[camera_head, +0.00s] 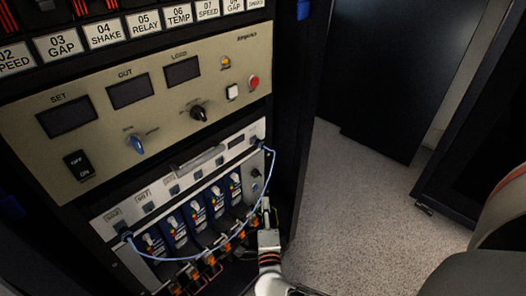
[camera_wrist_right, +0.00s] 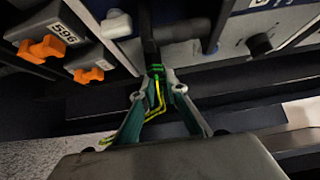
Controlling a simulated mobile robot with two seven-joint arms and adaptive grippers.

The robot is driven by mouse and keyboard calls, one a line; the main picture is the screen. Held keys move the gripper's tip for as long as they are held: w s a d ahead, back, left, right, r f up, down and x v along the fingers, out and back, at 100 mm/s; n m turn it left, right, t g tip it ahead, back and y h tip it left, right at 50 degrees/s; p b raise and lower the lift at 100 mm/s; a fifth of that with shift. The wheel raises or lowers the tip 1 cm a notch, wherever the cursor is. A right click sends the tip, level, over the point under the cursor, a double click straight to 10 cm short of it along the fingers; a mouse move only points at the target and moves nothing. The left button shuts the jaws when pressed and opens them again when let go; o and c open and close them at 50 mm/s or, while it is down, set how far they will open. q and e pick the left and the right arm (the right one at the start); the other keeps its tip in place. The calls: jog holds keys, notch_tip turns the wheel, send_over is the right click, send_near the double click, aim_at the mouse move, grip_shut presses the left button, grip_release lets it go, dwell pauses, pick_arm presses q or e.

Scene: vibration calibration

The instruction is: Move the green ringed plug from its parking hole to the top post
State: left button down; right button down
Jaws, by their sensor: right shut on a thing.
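My right gripper (camera_head: 268,232) is at the lower right corner of the rack's lower panel in the head view. In the right wrist view, the right gripper (camera_wrist_right: 158,92) is shut on the green ringed plug (camera_wrist_right: 157,72), with a fingertip on each side. The plug has a dark body, bright green rings and a yellow-green lead hanging between the fingers. Its upper end meets a dark vertical part, and I cannot tell whether it is seated in a hole. I cannot make out the top post for certain. My left gripper is not in view.
A blue cable (camera_head: 202,257) loops across the lower panel, in front of the blue modules (camera_head: 197,211). Orange connectors (camera_wrist_right: 90,75) sit close left of the gripper in the wrist view. A beige control panel (camera_head: 150,95) is above. Speckled floor (camera_head: 345,220) lies open to the right.

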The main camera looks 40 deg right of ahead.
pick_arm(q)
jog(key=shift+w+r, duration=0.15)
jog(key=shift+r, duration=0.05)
pick_arm(e)
jog(key=shift+s, duration=0.3)
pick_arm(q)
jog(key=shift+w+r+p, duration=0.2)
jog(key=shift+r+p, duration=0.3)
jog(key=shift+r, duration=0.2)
pick_arm(e)
jog(key=shift+s+d, duration=0.2)
jog(key=shift+s, duration=1.5)
